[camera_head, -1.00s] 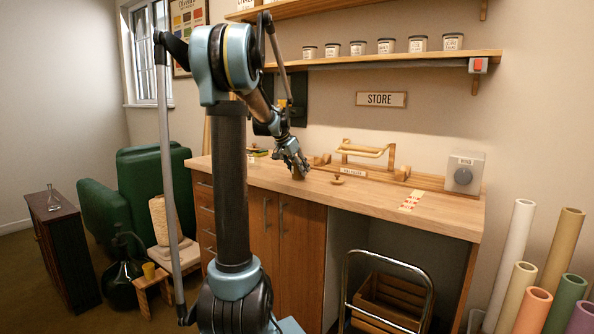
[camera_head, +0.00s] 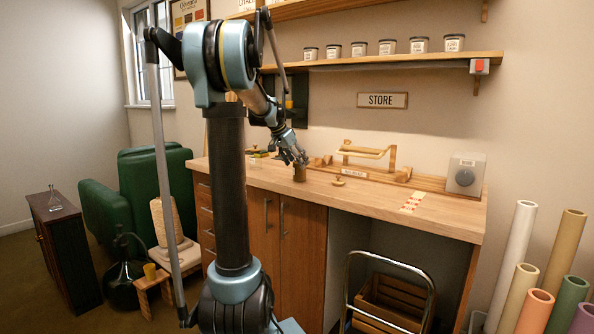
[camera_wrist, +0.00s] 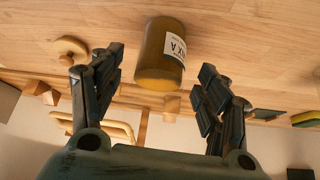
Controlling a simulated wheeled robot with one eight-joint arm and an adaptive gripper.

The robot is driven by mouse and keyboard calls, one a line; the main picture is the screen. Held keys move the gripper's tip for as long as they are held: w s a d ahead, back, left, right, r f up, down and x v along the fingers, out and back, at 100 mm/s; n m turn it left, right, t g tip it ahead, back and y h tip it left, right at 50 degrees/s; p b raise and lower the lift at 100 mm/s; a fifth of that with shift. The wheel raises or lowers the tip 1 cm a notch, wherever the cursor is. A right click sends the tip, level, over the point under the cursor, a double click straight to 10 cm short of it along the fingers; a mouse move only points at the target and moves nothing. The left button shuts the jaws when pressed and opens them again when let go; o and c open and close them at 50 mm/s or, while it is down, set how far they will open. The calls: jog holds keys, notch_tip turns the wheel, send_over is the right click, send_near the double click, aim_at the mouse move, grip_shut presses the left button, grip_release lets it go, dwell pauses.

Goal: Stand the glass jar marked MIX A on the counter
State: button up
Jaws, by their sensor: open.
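The amber-brown jar (camera_head: 299,174) is on the wooden counter (camera_head: 385,201), its axis vertical in the head view. My gripper (camera_head: 297,160) is open, just above the jar in the head view. In the wrist view the fingers (camera_wrist: 161,92) spread on either side of it, with clear gaps and no contact seen.
A wooden knobbed piece (camera_head: 338,182) lies close to the right of the jar. A wooden rack (camera_head: 362,154) and a grey dial box (camera_head: 464,175) stand along the back. A red-and-white strip (camera_head: 412,201) marks the counter's right part. Bare counter lies in front. Lidded jars line the shelf (camera_head: 400,60) above.

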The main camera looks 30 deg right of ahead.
jog(key=w+v, duration=0.1)
jog(key=v, duration=0.6)
jog(key=s+a+f+n+y, duration=0.1)
jog(key=s+a+f+n, duration=0.15)
jog(key=a, duration=0.35)
jog(key=s+a+f+n, duration=0.1)
jog(key=s+a, duration=0.2)
jog(key=a, duration=0.3)
jog(key=s+a+f+n+y, duration=0.5)
jog(key=s+a+f+n, duration=0.7)
jog(key=s+a+f, duration=1.2)
jog(key=a+f, duration=0.1)
jog(key=a, duration=0.2)
jog(key=shift+f+t, duration=0.2)
jog(key=shift+t, duration=0.2)
jog(key=shift+s+a, duration=0.1)
